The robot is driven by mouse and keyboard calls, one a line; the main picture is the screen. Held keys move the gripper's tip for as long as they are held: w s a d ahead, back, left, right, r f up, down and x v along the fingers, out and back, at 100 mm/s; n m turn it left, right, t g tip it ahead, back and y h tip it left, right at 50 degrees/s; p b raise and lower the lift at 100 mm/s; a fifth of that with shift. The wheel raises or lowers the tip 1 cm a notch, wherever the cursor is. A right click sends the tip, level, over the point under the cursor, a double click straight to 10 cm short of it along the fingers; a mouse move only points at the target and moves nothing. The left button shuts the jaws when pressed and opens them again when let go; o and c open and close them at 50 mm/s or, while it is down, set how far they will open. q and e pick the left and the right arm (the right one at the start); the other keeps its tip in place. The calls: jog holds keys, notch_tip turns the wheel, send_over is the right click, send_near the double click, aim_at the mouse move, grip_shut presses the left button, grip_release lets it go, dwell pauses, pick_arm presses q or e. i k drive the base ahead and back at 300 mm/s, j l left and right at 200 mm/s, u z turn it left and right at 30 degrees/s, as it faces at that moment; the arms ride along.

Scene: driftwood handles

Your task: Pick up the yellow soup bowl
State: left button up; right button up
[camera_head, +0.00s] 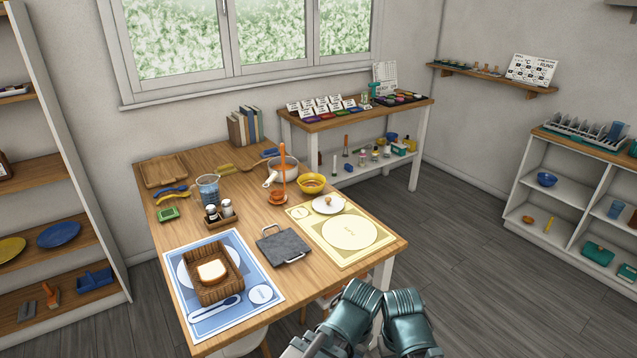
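A yellow bowl (311,187) stands upright on the wooden table, toward its back right. Its inside looks orange-brown; whether it holds something is unclear. It sits right of an orange-handled utensil in a small orange-brown dish (277,198) and behind a white plate (328,205). Teal parts of my arms show at the bottom, in front of the table and far from the bowl. I cannot make out any gripper fingers there.
The table (245,220) also holds a clear pot (284,168), a blue tumbler (208,189), shakers (219,215), a dark slate tray (283,246), a bread basket (213,275) and a yellow placemat (375,241). Open floor (455,230) lies right of the table.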

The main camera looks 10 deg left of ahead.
aim_at(311, 184)
jog(key=i+l+u, duration=0.2)
jog(key=i+l, duration=1.9)
jog(key=i+j, duration=0.1)
jog(key=j, duration=0.15)
jog(key=i+j, duration=0.1)
jog(key=j, duration=0.2)
jog(key=u, duration=0.05)
